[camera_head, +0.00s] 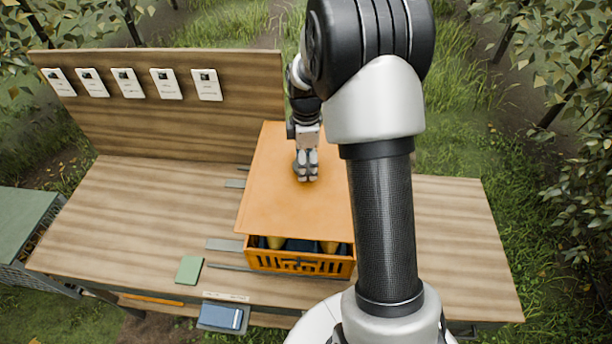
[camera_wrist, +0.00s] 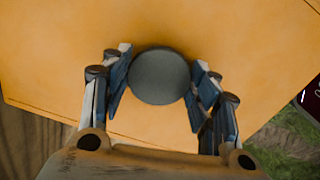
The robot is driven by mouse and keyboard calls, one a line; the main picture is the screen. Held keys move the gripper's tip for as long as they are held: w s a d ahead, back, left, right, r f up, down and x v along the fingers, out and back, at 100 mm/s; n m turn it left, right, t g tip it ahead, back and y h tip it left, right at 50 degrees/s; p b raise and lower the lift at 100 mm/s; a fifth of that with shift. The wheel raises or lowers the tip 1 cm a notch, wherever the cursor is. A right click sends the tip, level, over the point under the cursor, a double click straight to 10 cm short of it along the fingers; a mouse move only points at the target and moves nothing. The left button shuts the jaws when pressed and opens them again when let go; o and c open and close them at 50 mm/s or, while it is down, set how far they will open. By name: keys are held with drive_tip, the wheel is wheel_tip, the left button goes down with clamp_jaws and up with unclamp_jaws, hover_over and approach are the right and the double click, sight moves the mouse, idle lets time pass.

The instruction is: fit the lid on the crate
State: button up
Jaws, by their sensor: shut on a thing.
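The lid (camera_head: 280,200) is a flat orange panel with a round dark grey knob (camera_wrist: 160,75) on top. My gripper (camera_head: 306,172) is above the lid and shut on the knob, with one finger on each side of it in the wrist view (camera_wrist: 160,88). The orange slatted crate (camera_head: 300,262) stands under the lid on the bench. At the crate's near end a gap shows below the lid's front edge, with yellowish pears (camera_head: 275,242) and dark contents visible inside. The lid's right part is hidden behind my arm, and the crate's far end is hidden under the lid.
The wooden bench (camera_head: 130,210) has a backboard (camera_head: 240,120) with several white cards. A green pad (camera_head: 189,270) and grey strips (camera_head: 225,244) lie left of the crate. A blue box (camera_head: 222,317) is at the front edge. Bench to the left and right is mostly clear.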

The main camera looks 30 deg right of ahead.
sight(308, 180)
drive_tip(key=shift+s+a+f+b, duration=0.1)
drive_tip(key=shift+s+f+b, duration=0.15)
drive_tip(key=shift+f+b, duration=0.55)
drive_tip(key=shift+w+f, duration=0.15)
drive_tip(key=shift+f, duration=0.5)
wheel_tip(308, 180, down, 5)
drive_tip(key=b, duration=0.4)
drive_tip(key=shift+d+r, duration=0.1)
drive_tip(key=shift+d, duration=0.1)
drive_tip(key=shift+f, duration=0.65)
idle(0.4)
drive_tip(key=o, duration=1)
drive_tip(key=shift+r, duration=0.1)
